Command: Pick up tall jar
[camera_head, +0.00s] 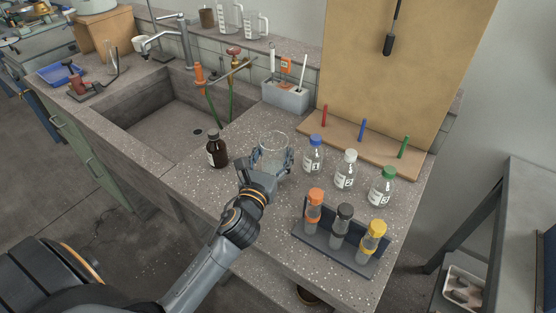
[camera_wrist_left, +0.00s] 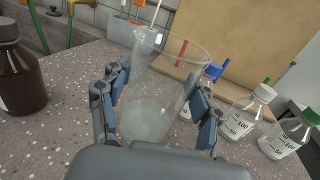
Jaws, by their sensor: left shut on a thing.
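The tall jar (camera_head: 273,146) is a clear, open-topped glass vessel on the speckled bench, between the brown bottle and the blue-capped bottle. It also fills the middle of the left wrist view (camera_wrist_left: 152,112), where it looks slightly tilted. My left gripper (camera_head: 268,162) is shut on the jar, with one finger on each side of its wall. The fingers also show in the left wrist view (camera_wrist_left: 160,105). I cannot tell whether the jar's base touches the bench. My right gripper is not in view.
A brown bottle (camera_head: 216,150) stands left of the jar. Bottles with blue (camera_head: 313,155), white (camera_head: 345,170) and green (camera_head: 381,187) caps stand to the right. A dark rack (camera_head: 313,240) with capped tubes is nearer. The sink (camera_head: 165,112) lies at the left.

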